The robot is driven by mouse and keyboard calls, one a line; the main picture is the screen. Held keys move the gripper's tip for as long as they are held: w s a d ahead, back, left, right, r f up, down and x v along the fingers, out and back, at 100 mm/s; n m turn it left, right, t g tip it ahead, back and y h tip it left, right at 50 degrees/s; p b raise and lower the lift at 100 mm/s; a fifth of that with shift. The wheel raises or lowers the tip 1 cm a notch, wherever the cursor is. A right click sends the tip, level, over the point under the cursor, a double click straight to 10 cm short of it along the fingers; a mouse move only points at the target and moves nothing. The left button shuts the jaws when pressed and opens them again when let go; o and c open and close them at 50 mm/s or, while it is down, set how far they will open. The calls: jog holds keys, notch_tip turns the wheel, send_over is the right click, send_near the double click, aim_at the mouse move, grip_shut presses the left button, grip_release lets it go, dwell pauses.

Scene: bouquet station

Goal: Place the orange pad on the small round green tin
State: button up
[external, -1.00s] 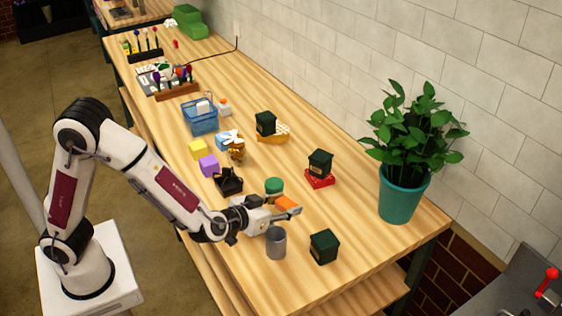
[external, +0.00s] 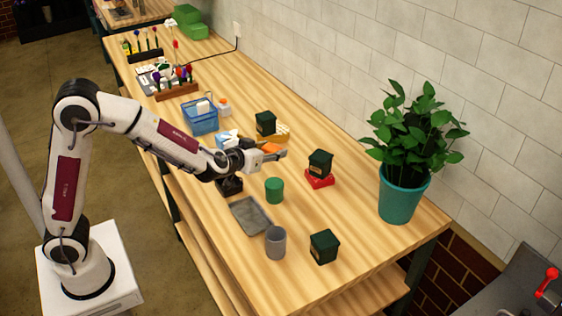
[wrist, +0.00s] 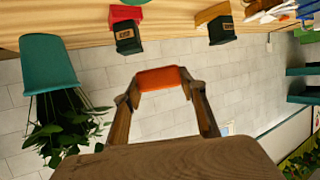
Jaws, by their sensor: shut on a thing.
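The orange pad (external: 271,148) is held between the fingertips of my gripper (external: 276,155), above the table. In the wrist view the pad (wrist: 163,78) spans the gap between both fingertips of my gripper (wrist: 162,86). The small round green tin (external: 274,191) stands upright on the table, nearer the camera than the gripper and apart from it. Its top is bare. I cannot make out the tin in the wrist view.
A grey tray (external: 251,217) and a grey cup (external: 276,242) stand near the tin. One dark green box (external: 324,247) is at the right; another (external: 320,163) stands on a red pad (external: 319,180). A potted plant (external: 400,194) stands by the wall.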

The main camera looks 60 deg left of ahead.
jog(key=shift+d+f, duration=0.2)
dwell(0.3)
send_over(273, 184)
jog(key=shift+s+f, duration=0.1)
jog(key=shift+f, duration=3.05)
jog(key=shift+f, duration=0.1)
jog(key=shift+f, duration=1.75)
jog(key=shift+f, duration=0.15)
jog(key=o, duration=1)
